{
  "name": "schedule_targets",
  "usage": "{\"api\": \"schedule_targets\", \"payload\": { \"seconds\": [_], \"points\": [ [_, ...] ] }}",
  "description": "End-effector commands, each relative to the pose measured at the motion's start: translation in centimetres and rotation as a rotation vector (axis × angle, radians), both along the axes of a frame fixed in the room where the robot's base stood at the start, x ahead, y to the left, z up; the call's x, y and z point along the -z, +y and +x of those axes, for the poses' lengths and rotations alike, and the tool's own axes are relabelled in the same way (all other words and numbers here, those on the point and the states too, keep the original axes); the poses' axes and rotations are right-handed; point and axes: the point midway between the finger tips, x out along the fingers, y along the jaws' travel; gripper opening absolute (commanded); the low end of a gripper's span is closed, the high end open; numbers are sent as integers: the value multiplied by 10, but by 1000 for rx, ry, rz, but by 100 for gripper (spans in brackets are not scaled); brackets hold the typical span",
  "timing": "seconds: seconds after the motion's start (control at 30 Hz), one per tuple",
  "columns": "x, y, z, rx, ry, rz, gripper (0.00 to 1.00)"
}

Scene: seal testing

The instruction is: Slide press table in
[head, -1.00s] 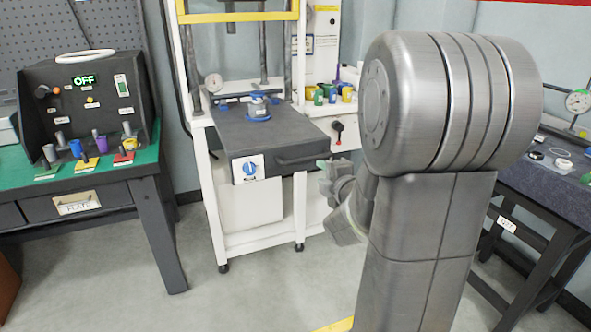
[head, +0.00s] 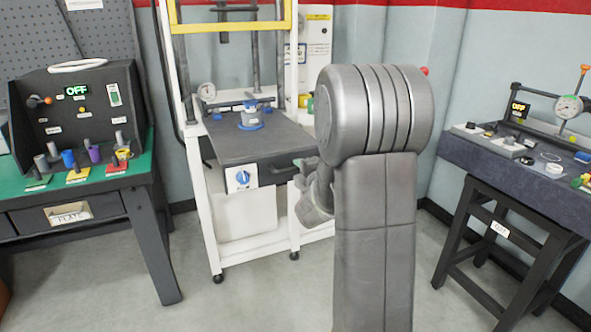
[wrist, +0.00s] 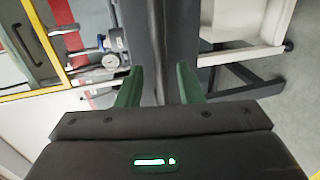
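The press table (head: 225,145) is a dark slab pulled out toward me from the white press frame (head: 205,190). A blue-based metal fixture (head: 250,118) stands on it. Its front has a bar handle (head: 285,170) and a white label with a blue symbol (head: 241,178). My gripper (head: 299,163) is at the right end of the handle, partly hidden by my arm. In the wrist view my gripper (wrist: 160,88) has its green fingers apart, with the dark table front (wrist: 140,30) before them. Whether the fingers touch the handle cannot be told.
A green-topped bench (head: 110,175) with a control box reading OFF (head: 75,100) stands at the left. A dark bench (head: 470,160) with a dial gauge (head: 568,107) stands at the right. The floor between is clear.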

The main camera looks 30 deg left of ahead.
Motion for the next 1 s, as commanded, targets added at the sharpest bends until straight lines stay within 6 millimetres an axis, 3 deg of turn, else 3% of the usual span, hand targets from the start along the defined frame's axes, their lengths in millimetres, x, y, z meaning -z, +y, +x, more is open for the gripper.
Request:
{"api": "schedule_targets", "payload": {
  "seconds": [0.3, 0.73, 0.9, 1.0],
  "points": [
    [6, 22, 18, -1, 1, -1, 34],
    [8, 26, 22, 0, 1, -1, 34],
    [8, 26, 22, 0, 1, -1, 0],
    [8, 26, 22, 0, 1, -1, 0]
  ]
}}
